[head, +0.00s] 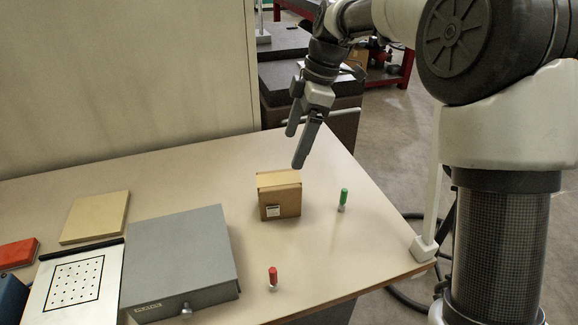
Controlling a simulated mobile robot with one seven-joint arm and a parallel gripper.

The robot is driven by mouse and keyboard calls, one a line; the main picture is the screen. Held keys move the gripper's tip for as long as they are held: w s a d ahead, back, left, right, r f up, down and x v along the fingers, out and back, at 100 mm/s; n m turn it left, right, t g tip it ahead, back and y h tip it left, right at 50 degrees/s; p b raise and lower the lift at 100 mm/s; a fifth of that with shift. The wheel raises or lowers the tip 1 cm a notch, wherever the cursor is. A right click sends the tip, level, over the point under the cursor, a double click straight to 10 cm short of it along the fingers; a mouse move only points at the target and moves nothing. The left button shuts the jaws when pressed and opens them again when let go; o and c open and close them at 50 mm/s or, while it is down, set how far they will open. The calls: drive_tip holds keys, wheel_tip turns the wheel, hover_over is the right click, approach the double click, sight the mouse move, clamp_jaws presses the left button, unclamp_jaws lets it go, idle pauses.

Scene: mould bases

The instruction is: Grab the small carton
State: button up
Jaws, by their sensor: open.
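The small carton (280,198) is a closed brown cardboard box with a small white label on its front face. It stands on the table (190,173), right of the grey drawer box. My gripper (296,150) is open and empty, with its two grey fingers pointing down. In the picture the fingertips are just above the carton's top edge. They appear apart from it; how far above or behind it they are, I cannot tell.
A green-topped piece (343,199) stands right of the carton, and a red-topped piece (272,278) in front. A grey drawer box (180,255), dotted board (75,281), tan block (95,217) and red box (18,253) lie left. A wall panel (120,70) stands behind the table.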

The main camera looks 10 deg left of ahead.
sight(279, 181)
drive_tip(key=shift+n, duration=0.3)
drive_tip(key=x, duration=0.8)
drive_tip(key=b+x, duration=0.1)
drive_tip(key=x, duration=0.4)
drive_tip(key=shift+w+a, duration=0.25)
drive_tip(key=shift+a, duration=0.1)
drive_tip(key=x, duration=0.5)
drive_tip(key=shift+w+f, duration=0.15)
drive_tip(key=shift+w, duration=0.2)
drive_tip(key=shift+f+b, duration=0.25)
drive_tip(key=shift+b, duration=0.1)
